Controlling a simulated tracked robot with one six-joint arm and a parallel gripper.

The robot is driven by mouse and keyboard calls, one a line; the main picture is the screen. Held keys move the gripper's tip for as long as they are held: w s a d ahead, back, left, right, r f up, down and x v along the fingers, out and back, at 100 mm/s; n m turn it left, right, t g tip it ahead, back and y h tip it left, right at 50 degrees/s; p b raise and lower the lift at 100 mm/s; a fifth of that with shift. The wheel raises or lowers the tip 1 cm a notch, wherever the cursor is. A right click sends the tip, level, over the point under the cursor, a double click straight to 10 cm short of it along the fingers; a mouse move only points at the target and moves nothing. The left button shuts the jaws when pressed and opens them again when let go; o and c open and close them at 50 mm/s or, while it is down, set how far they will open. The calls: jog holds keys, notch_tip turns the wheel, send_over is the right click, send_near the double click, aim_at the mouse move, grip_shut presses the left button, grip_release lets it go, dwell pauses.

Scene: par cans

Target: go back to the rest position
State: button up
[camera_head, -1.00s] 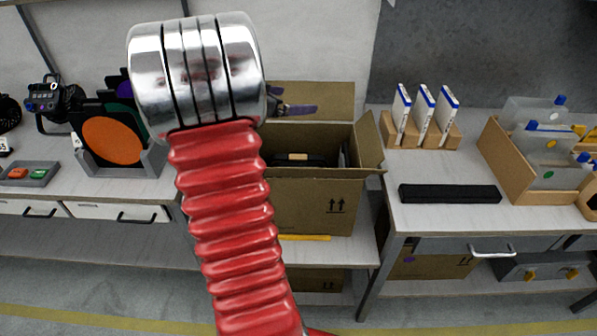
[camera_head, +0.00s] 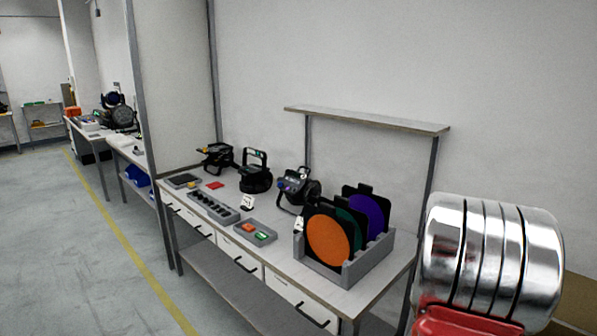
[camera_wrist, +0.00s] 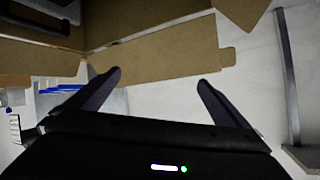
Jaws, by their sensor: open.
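My gripper (camera_wrist: 160,79) shows in the wrist view with its two dark fingers spread apart and nothing between them. An open cardboard box (camera_wrist: 155,62) fills the upper part of that view, its flaps beyond the fingertips. I cannot tell the exact gap between fingers and flaps. In the head view my arm stands at the right edge, and my gripper is hidden or outside that view.
A workbench (camera_head: 358,306) holds a rack (camera_head: 372,263) with orange, green and purple discs, a small tray (camera_head: 255,233), and several black lamps (camera_head: 297,188). A shelf (camera_head: 370,120) stands behind. The floor (camera_head: 75,250) at left is clear.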

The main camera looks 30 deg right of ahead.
jog(key=w+a+n+t+y, duration=0.1)
jog(key=w+a+n+t, duration=0.2)
jog(key=w+a+t, duration=0.5)
jog(key=w+a+n+t+y, duration=0.1)
jog(key=w+a+n+y, duration=0.4)
jog(key=a, duration=0.6)
jog(key=w+a+n+y, duration=0.2)
jog(key=w+a, duration=0.5)
jog(key=a, duration=0.4)
jog(key=s+a+r+n+y, duration=0.1)
jog(key=s+a+n, duration=0.3)
jog(key=a, duration=0.7)
jog(key=s+a+r+n+g+y, duration=0.1)
jog(key=s+a+n, duration=0.3)
jog(key=a, duration=0.7)
jog(key=s+a+r+n+y, duration=0.2)
jog(key=s+a+n, duration=0.2)
jog(key=s+a, duration=0.3)
jog(key=a, duration=0.5)
jog(key=shift+n+g, duration=0.3)
jog(key=shift+n, duration=0.1)
jog(key=shift+d+r, duration=0.1)
jog(key=shift+c, duration=0.4)
